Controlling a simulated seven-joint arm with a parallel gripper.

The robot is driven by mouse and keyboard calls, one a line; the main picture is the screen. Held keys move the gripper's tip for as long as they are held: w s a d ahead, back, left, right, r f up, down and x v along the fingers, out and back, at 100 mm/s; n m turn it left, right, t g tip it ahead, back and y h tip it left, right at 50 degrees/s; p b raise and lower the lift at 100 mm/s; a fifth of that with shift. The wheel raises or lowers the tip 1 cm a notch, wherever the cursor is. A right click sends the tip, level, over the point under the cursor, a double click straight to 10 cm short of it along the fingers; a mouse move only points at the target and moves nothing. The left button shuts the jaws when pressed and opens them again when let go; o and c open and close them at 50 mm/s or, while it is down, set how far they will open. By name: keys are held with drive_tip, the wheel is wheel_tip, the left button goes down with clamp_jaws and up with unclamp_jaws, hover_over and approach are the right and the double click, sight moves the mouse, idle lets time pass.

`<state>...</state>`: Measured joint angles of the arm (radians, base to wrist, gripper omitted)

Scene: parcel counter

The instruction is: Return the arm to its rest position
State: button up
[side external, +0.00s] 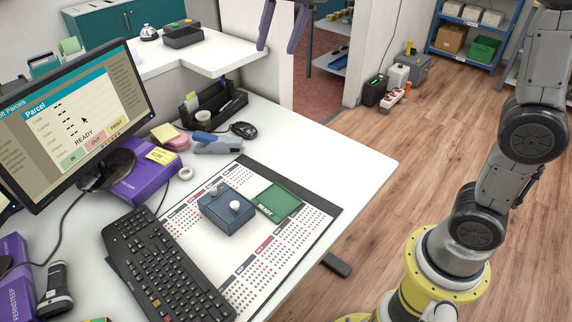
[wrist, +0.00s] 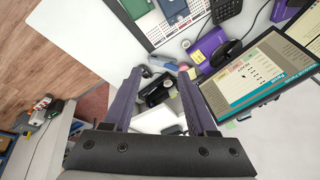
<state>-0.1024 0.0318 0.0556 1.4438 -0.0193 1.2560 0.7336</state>
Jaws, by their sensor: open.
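My gripper (side external: 283,27) shows at the top of the side external view, high above the counter. Its two purple fingers are apart with nothing between them. In the wrist view my gripper (wrist: 160,95) is also open and empty, with the desk organiser far below between the fingers. My grey arm rises from its yellow base at the right of the side external view. The upper part of the arm and the wrist lie outside that view.
A white desk (side external: 340,150) holds a monitor (side external: 85,110), keyboard (side external: 165,265), blue-grey box with knobs (side external: 227,210), green pad (side external: 278,202), black organiser (side external: 215,108) and purple box (side external: 150,180). A raised white counter (side external: 215,55) stands behind. The air around my gripper looks clear.

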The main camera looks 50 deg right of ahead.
drive_tip(key=s+d+n+t, duration=0.1)
drive_tip(key=s+d, duration=0.2)
drive_tip(key=s, duration=0.8)
drive_tip(key=s+f+n, duration=0.6)
drive_tip(key=s+f, duration=0.6)
drive_tip(key=s, duration=0.2)
drive_tip(key=shift+d+f+t, duration=0.3)
drive_tip(key=shift+d+f, duration=0.1)
drive_tip(key=shift+d, duration=0.05)
